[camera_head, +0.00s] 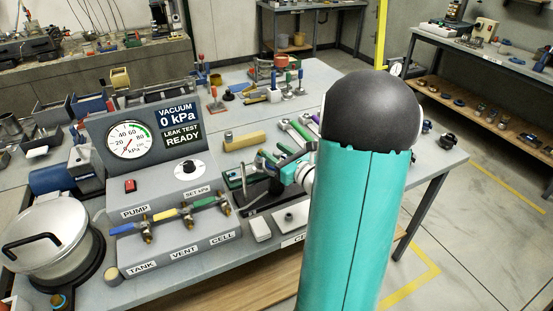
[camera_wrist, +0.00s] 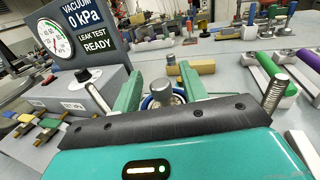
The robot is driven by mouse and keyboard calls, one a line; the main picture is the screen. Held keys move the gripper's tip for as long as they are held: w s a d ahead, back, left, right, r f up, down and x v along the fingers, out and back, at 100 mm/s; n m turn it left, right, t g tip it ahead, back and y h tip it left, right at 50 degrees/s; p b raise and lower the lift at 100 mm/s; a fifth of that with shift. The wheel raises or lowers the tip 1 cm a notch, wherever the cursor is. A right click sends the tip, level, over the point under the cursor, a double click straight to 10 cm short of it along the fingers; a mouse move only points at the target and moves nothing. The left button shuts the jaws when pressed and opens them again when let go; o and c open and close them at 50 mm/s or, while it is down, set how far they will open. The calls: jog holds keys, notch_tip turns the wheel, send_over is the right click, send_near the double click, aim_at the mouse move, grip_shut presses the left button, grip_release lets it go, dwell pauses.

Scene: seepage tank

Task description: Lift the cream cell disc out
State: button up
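My gripper (camera_head: 268,163) is low over the bench, right of the grey pump console, with its green fingers pointing left. In the wrist view my gripper (camera_wrist: 162,90) has its two fingers spread apart. A grey metal knob or post (camera_wrist: 162,89) with a blue ring (camera_wrist: 149,103) below it shows between them, and I see no clear contact. I cannot make out the cream cell disc for certain in either view; the wrist housing covers the area below the fingers. A pale square plate with a small knob (camera_head: 290,218) lies near the bench's front edge by a partly hidden label.
The pump console (camera_head: 180,255) carries a gauge (camera_head: 127,140) reading near zero and three coloured valve levers. A lidded metal pot (camera_head: 45,235) stands left. An upright threaded rod (camera_wrist: 275,92) is close to my right finger. A yellow block (camera_wrist: 192,67) and clamps lie beyond.

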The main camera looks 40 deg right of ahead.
aim_at(277, 152)
grip_shut()
jog(key=shift+r, duration=1.7)
dwell(0.6)
jog(key=shift+r, duration=0.3)
